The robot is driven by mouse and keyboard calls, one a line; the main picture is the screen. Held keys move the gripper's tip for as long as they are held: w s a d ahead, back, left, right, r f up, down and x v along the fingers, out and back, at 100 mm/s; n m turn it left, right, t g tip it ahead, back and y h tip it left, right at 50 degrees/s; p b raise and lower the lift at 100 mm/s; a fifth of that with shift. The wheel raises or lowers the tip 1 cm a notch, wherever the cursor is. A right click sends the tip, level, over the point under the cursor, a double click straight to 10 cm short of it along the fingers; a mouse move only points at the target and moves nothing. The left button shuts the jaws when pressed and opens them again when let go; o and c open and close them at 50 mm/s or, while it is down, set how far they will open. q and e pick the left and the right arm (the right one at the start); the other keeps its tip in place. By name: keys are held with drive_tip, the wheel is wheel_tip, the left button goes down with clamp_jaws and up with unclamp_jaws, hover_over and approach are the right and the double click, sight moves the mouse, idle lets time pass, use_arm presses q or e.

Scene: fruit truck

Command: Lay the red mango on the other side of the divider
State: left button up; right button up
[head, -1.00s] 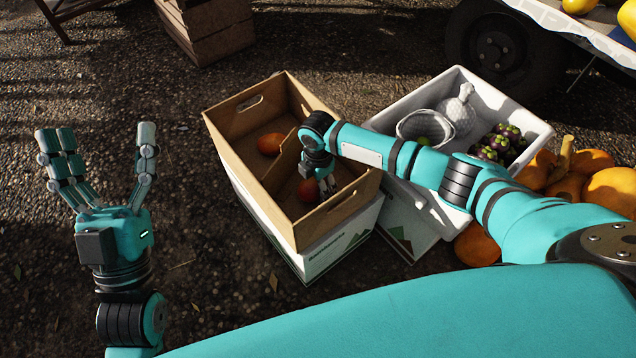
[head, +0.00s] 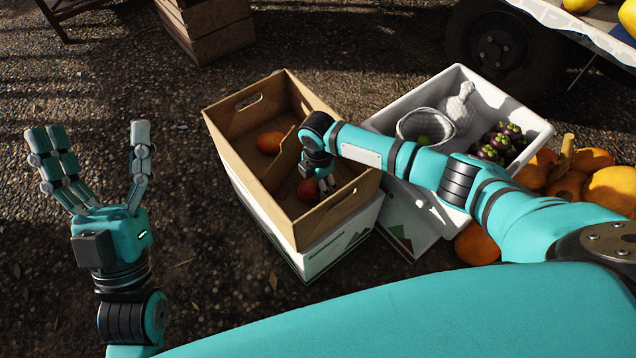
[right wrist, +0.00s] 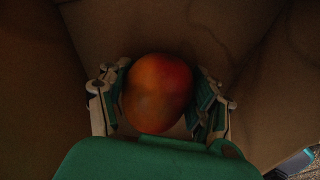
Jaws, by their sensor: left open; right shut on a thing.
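A cardboard box (head: 222,133) with a divider (head: 284,164) across its middle stands on a white carton. The red mango (head: 307,190) is in the near compartment, partly hidden by my right gripper (head: 322,186). In the right wrist view the mango (right wrist: 158,92) sits between the fingers of my right gripper (right wrist: 160,105), which are shut on it. It appears low, close to the box floor. Another orange-red mango (head: 270,143) lies in the far compartment. My left gripper (head: 100,165) is open and empty, left of the box.
A white crate (head: 530,122) to the right holds mangosteens (head: 498,142), a bowl (head: 424,125) and a netted white item (head: 458,108). Pumpkins (head: 610,190) lie at the right. A wooden crate (head: 207,32) stands behind.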

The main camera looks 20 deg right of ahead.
drive_tip(key=shift+f, duration=0.4)
idle(1.3)
drive_tip(key=o, duration=1)
drive_tip(key=shift+c, duration=0.2)
